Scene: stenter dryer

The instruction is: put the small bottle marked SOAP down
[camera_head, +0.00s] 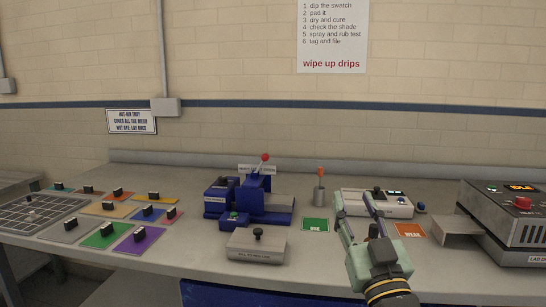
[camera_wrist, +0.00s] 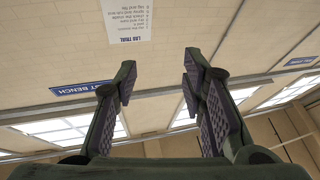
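My gripper (camera_head: 355,205) is raised over the right half of the bench in the head view, its fingers pointing up and away. In the wrist view the two fingers of my gripper (camera_wrist: 157,78) stand wide apart, with only wall and windows between them. Nothing is held. I cannot make out a small bottle marked SOAP in either view. A grey cup (camera_head: 319,196) with an orange-tipped item stands left of my gripper. My gripper and arm hide part of the bench.
A green card (camera_head: 314,225) and an orange card (camera_head: 409,230) lie either side of my gripper. A white device (camera_head: 395,207) is behind it. A blue lever machine (camera_head: 265,205), a grey block (camera_head: 256,246) and several coloured plates stand left. A grey machine (camera_head: 508,222) is right.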

